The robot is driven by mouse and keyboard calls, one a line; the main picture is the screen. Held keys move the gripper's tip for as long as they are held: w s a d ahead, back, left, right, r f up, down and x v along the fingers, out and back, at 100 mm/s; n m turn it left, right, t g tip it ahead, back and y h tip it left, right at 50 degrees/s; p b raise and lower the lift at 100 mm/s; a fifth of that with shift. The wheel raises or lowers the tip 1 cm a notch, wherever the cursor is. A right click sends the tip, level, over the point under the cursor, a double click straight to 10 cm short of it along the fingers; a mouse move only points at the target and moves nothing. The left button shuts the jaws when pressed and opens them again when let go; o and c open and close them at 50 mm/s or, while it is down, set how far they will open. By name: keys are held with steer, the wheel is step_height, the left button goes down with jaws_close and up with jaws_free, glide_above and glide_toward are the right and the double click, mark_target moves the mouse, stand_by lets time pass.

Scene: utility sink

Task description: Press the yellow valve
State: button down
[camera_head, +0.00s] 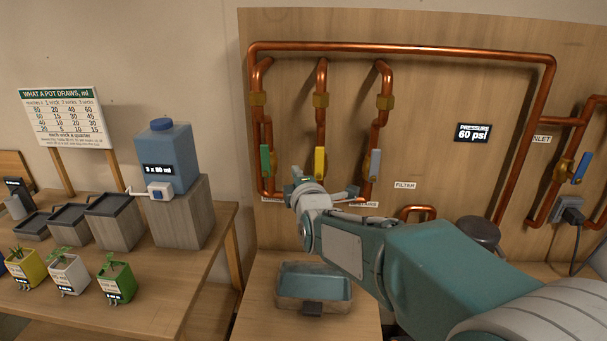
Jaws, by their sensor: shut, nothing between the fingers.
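The yellow valve handle (320,162) stands upright on the middle of three copper pipes on the wooden panel. A green valve handle (265,161) is to its left and a blue-grey valve handle (374,164) to its right. My gripper (297,174) is shut and empty, just below and left of the yellow handle in the picture. I cannot tell whether it touches the handle. My arm hides part of the panel and the labels below the valves.
A basin (313,306) sits on a wooden stand below my arm. A blue tank (167,158) and potted plants (67,273) are on the left table (165,290). A pressure display (473,133) reads 60 psi. Another blue valve (581,168) is at the far right.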

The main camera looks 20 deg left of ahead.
mark_target(320, 162)
steer(key=w, duration=0.7)
steer(key=shift+d, duration=0.4)
